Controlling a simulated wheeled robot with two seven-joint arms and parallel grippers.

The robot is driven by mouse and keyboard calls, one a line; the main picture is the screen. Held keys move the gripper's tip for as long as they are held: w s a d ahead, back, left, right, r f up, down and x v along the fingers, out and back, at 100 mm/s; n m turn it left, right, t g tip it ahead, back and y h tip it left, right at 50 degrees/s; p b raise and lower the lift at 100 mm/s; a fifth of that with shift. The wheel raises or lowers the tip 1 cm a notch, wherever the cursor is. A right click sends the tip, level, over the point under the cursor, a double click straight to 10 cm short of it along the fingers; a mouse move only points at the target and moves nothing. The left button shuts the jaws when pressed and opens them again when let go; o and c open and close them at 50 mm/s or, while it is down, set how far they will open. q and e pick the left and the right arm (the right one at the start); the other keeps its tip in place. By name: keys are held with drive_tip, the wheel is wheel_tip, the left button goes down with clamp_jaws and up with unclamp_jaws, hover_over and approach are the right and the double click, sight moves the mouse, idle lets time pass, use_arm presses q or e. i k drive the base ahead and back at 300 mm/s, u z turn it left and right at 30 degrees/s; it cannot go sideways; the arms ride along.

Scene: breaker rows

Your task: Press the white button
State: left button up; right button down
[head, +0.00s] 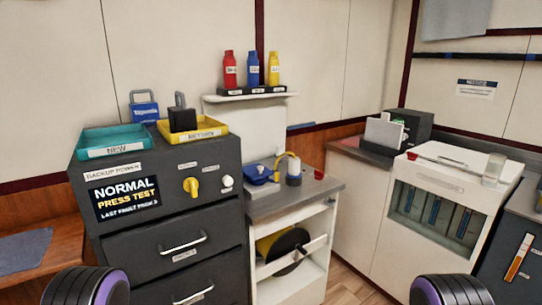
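The white button (227,181) is a small round knob on the upper right front of the dark grey backup power cabinet (222,232). It sits to the right of a yellow rotary knob (191,187), under a small label. A screen (125,197) on the same panel reads "NORMAL", "PRESS TEST" and a smaller line about the last fault. Nothing covers the button. Only rounded black and purple parts of my arms show at the bottom left and bottom right. Neither of my grippers is in view, and nothing of mine touches the button.
A teal tray (110,152) and a yellow tray (212,134) stand on the cabinet. A white shelf unit (308,262) with a grey top stands to its right. A white case (446,176) stands further right. Wooden floor (347,289) shows between them.

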sight(227, 181)
drive_tip(key=u, duration=0.3)
drive_tip(key=k, duration=1.05)
drive_tip(key=u, duration=1.55)
drive_tip(key=i, duration=0.95)
drive_tip(key=z, duration=0.5)
drive_tip(key=i, duration=0.75)
drive_tip(key=z, duration=0.95)
drive_tip(key=i, duration=0.25)
drive_tip(key=z, duration=0.25)
